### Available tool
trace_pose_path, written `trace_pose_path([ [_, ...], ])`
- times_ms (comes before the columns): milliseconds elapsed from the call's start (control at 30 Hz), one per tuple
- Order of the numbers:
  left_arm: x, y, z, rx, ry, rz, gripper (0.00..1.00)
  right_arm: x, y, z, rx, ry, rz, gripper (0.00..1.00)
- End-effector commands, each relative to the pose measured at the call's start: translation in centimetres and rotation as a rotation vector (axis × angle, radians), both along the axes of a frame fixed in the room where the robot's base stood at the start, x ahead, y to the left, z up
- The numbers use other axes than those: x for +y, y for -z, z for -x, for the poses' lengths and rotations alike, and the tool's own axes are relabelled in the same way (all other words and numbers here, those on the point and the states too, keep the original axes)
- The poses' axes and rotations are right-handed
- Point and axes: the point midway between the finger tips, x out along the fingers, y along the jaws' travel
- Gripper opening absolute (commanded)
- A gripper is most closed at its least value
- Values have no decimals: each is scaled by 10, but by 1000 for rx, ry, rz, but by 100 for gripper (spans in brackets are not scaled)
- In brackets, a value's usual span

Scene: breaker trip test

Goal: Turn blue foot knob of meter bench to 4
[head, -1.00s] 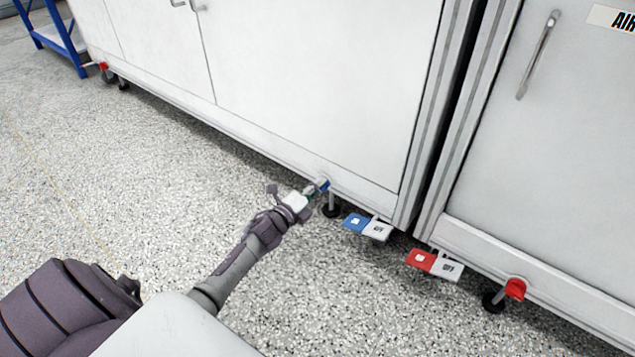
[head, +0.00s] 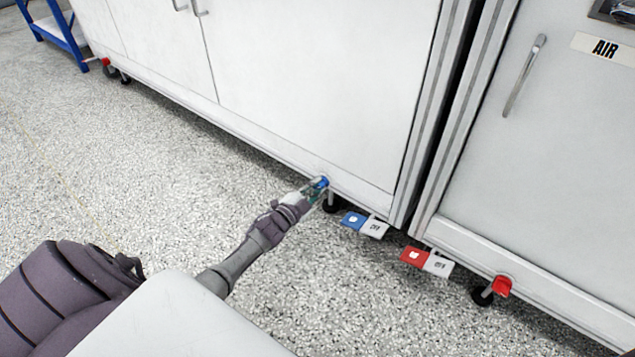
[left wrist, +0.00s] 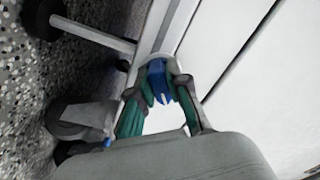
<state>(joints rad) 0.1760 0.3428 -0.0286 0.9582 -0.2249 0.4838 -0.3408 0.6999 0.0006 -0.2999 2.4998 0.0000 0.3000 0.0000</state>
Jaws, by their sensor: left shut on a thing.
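The blue foot knob (head: 319,183) sits at the bottom edge of the white meter bench (head: 310,90), above a black foot. My left gripper (head: 312,190) reaches it from the lower left and is shut on it. In the left wrist view the blue knob (left wrist: 158,78) shows between the two green-padded fingers (left wrist: 160,100). The fingers hide part of the knob, and I cannot read any number on it. My right gripper is in neither view.
A blue and white pedal (head: 363,224) marked OFF and a red and white pedal (head: 427,261) lie low at the right. A red knob (head: 502,286) is on the neighbouring AIR cabinet (head: 530,150). Speckled floor at the left is open.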

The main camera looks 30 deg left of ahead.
Motion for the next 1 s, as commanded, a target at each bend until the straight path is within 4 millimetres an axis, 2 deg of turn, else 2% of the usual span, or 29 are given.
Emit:
trace_pose_path([
  [600, -2, 2, 1, 46, 1, 560, 0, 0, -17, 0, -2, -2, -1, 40],
  [1000, -2, 2, 1, 63, 0, 770, 0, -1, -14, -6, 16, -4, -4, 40],
])
